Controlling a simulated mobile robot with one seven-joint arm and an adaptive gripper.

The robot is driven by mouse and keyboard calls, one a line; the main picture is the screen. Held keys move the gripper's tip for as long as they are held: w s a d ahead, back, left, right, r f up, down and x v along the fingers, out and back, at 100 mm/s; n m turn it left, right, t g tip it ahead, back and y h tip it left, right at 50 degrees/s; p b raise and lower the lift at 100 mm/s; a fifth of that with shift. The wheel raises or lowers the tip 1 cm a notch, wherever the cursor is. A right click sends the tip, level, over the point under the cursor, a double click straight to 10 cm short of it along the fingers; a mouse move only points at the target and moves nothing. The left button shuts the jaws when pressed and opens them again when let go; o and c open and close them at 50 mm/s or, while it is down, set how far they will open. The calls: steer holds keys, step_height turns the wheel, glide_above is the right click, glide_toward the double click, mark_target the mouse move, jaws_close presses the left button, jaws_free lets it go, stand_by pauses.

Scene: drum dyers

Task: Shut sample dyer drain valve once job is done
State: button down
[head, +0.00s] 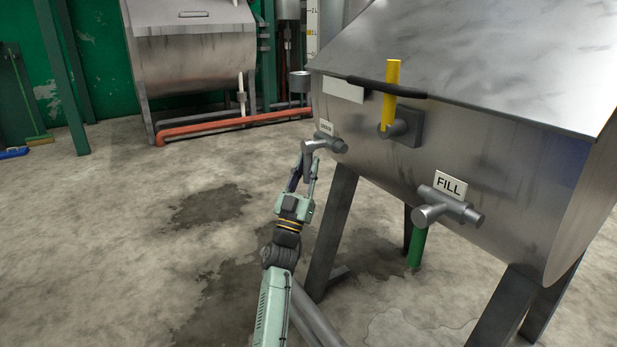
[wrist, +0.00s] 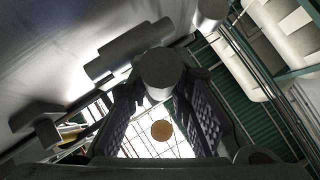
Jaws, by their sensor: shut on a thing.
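The sample dyer (head: 480,130) is a steel drum on dark legs at the right of the head view. Its drain valve (head: 324,144) is a grey fitting under a small tag at the drum's left end. A short grey lever hangs down from it. My gripper (head: 306,172) reaches up from below, its fingers on either side of that lever. In the wrist view, the round grey end of the drain valve lever (wrist: 161,68) sits between my two dark, ridged fingers (wrist: 165,105). The fingers hide part of the lever.
A yellow lever (head: 391,95) stands upright above. Another steel drum (head: 195,50) and an orange pipe (head: 225,122) are behind. The wet floor at left is clear.

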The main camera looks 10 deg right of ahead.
steer(key=shift+d+r+m+g+h, duration=0.1)
steer(key=shift+d+m+g+h, duration=0.05)
steer(key=shift+m+g+h, duration=0.2)
steer(key=c, duration=1.4)
jaws_free()
steer(key=shift+c, duration=0.2)
